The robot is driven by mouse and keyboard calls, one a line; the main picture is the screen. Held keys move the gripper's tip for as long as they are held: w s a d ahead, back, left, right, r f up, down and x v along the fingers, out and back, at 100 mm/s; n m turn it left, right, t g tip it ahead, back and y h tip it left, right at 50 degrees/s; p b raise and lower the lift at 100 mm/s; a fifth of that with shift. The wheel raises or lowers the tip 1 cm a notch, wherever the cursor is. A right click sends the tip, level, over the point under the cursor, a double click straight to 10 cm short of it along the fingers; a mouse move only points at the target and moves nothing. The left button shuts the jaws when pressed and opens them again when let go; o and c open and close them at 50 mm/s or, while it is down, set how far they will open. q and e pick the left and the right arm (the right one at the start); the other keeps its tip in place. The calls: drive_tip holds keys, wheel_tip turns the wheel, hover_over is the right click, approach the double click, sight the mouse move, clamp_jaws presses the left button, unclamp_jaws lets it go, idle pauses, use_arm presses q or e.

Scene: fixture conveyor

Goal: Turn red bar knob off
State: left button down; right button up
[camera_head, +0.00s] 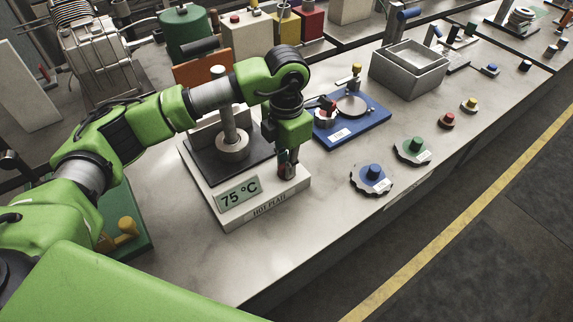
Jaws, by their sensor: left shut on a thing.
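A hot plate (214,212) stands on the bench, with a display reading 75 °C and a label on its front edge. My left gripper (288,168) points down at the right front corner of the hot plate and is shut on the red bar knob (283,170). Only a small bit of red shows between the fingers, so the knob's angle cannot be told. My right gripper is not in view.
A round metal piece with a post (232,147) stands on the hot plate's dark top. A blue board (365,131) with metal parts is to the right. Blue (373,175) and green (416,146) knobs sit near the front edge. A grey bin (408,82) stands farther back.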

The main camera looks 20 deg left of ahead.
use_arm(q)
drive_tip(key=shift+r, duration=0.1)
drive_tip(key=c, duration=2)
unclamp_jaws()
wheel_tip(320, 180, up, 12)
